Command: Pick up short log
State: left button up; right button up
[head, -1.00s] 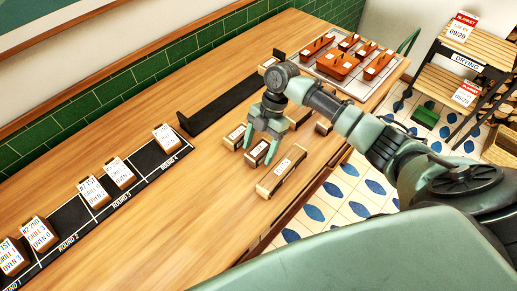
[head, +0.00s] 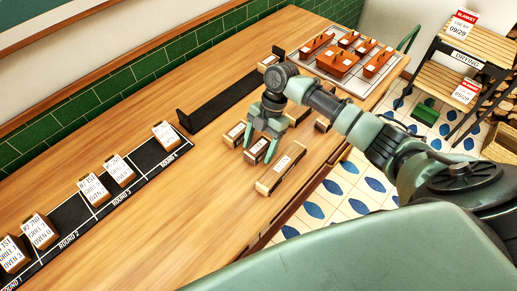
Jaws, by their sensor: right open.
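Several pale wooden logs with dark sides and white labels lie on the wooden counter; the labels are too small to read. The longest log (head: 281,168) is nearest the front edge. A shorter log (head: 257,150) lies just left of it, and another short log (head: 235,132) is further left. My right gripper (head: 259,147) points down with its fingers apart, around or just above the middle short log. I cannot tell whether the fingers touch it. More blocks are partly hidden behind my right wrist. My left gripper is out of view.
A black strip (head: 225,104) with an upright end plate lies behind the logs. A pale tray (head: 350,82) of orange-brown pieces is at the far end. The left-front counter is clear.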

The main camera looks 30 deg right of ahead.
jog(key=c, duration=1.3)
grip_shut()
jog(key=shift+r, duration=0.15)
